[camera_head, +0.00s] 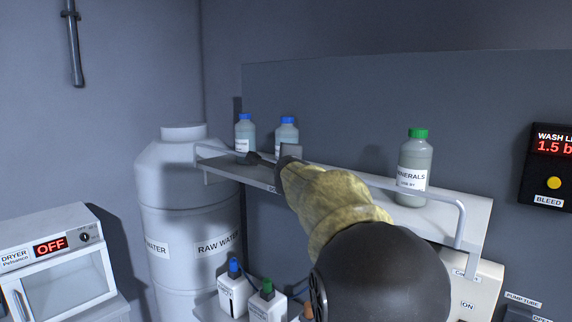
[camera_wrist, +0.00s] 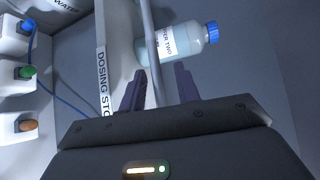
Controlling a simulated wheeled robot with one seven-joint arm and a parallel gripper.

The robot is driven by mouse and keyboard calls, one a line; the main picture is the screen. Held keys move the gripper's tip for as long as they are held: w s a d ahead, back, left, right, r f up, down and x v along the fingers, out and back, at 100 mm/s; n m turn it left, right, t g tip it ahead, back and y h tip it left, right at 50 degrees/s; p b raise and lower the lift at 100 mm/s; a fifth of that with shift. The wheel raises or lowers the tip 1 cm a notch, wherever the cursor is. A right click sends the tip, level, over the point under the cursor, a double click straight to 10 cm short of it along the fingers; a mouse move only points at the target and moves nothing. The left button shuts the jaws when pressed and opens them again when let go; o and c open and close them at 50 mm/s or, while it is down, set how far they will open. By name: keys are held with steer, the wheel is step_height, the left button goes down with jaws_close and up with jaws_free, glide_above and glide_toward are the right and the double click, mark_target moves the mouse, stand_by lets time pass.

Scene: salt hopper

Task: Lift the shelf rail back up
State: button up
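The shelf rail (camera_head: 408,186) is a thin pale bar along the front of the wall shelf (camera_head: 458,224). In the head view it runs above the shelf's front edge, with a bent end at the right. My gripper (camera_head: 273,158) is at the rail's left half, partly hidden behind my own arm. In the wrist view the rail (camera_wrist: 153,62) passes between the two fingers of my gripper (camera_wrist: 160,80). The fingers are apart, with a gap visible on each side of the bar. The arm hides part of the rail and shelf in the head view.
Two blue-capped bottles (camera_head: 245,134) (camera_head: 287,134) and a green-capped minerals bottle (camera_head: 413,164) stand on the shelf. One blue-capped bottle (camera_wrist: 185,43) is close beyond my fingers. A raw water tank (camera_head: 190,220) stands left; small capped containers (camera_head: 267,304) sit below.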

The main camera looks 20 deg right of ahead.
steer(key=p+v, duration=0.2)
steer(key=v, duration=1.5)
steer(key=shift+s, duration=0.2)
steer(key=shift+a+f, duration=0.15)
